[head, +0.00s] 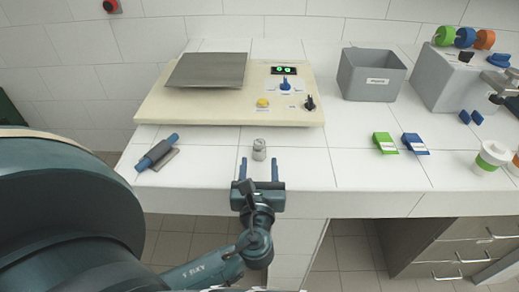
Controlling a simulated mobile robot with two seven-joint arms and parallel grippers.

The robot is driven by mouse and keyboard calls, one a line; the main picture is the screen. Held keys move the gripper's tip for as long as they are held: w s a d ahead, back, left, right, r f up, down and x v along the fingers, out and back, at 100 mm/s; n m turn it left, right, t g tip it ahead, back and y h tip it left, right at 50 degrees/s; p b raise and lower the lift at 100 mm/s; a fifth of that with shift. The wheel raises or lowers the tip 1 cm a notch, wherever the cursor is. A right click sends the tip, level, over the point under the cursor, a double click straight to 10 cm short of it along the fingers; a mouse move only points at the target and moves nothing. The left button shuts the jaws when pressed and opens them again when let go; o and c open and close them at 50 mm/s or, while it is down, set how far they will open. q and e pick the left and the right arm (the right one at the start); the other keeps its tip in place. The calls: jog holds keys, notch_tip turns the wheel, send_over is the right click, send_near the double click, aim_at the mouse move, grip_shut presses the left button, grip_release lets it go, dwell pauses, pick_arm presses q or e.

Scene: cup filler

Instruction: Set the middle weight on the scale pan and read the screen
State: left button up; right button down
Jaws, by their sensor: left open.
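One small grey metal weight (259,149) stands upright on the white tiled counter near its front edge. No other weights can be made out. The scale pan (208,70) is a flat grey plate on the cream scale body (180,104), and it is empty. The small dark screen (284,70) shows green marks too small to read. My left gripper (258,172) is open and empty, just in front of the weight, its two fingers pointing toward it without touching. My right gripper is not clearly visible.
A blue-handled tool (157,151) lies left on the counter. A grey bin (371,75) stands right of the scale. Green (385,142) and blue (414,143) clips lie at the right, with a lidded cup (490,157) beyond. The counter between weight and scale is clear.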

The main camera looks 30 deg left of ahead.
aim_at(260, 147)
pick_arm(q)
jog(key=x, duration=0.8)
jog(key=shift+w+a+f+p, duration=0.1)
jog(key=shift+w+a+p, duration=0.1)
jog(key=shift+w+p, duration=0.15)
jog(key=shift+c, duration=0.3)
grip_shut()
